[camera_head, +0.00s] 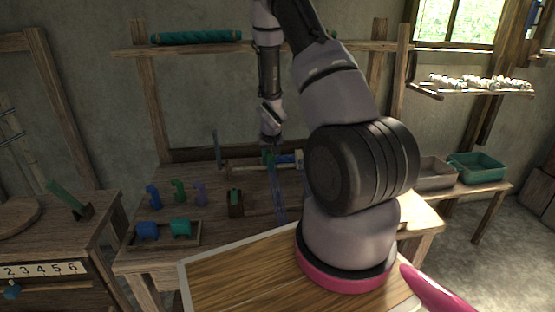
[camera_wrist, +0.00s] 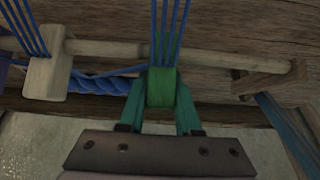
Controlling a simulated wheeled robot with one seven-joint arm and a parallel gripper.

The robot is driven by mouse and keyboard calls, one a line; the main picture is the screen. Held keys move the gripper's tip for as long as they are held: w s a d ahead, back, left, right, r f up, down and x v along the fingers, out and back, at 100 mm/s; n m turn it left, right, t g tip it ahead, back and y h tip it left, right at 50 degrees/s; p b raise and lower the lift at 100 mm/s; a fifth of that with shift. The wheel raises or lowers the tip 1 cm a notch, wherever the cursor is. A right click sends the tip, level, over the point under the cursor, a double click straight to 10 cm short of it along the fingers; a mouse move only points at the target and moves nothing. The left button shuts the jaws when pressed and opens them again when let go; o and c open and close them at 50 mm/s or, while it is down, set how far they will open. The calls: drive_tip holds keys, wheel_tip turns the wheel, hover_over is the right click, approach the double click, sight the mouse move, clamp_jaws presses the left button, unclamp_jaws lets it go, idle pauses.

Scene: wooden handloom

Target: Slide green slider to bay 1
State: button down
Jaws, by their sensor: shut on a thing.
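The green slider (camera_wrist: 161,88) sits on a horizontal wooden rod (camera_wrist: 215,56) in the wrist view, with blue threads rising behind it. My gripper (camera_wrist: 161,105) has its two teal fingers closed on the slider's sides. In the head view my gripper (camera_head: 270,150) is low at the loom rod on the table, and the slider is too small there to make out clearly. No label for bay 1 can be made out in either view.
A pale wooden block (camera_wrist: 48,75) with blue threads stands left on the rod, and a wooden bracket (camera_wrist: 265,82) holds its right end. A blue twisted cord (camera_wrist: 100,84) runs below the rod. Several coloured pieces and a wooden tray (camera_head: 165,241) are on the table's left.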

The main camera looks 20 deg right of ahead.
drive_tip(key=shift+w+a, duration=0.25)
drive_tip(key=shift+a, duration=0.6)
drive_tip(key=shift+w+a, duration=0.25)
drive_tip(key=shift+a, duration=0.6)
drive_tip(key=c, duration=0.6)
unclamp_jaws()
drive_tip(key=v, duration=1)
drive_tip(key=shift+s+r, duration=0.2)
drive_tip(key=shift+r, duration=0.15)
drive_tip(key=shift+a+r, duration=0.1)
drive_tip(key=shift+r, duration=0.05)
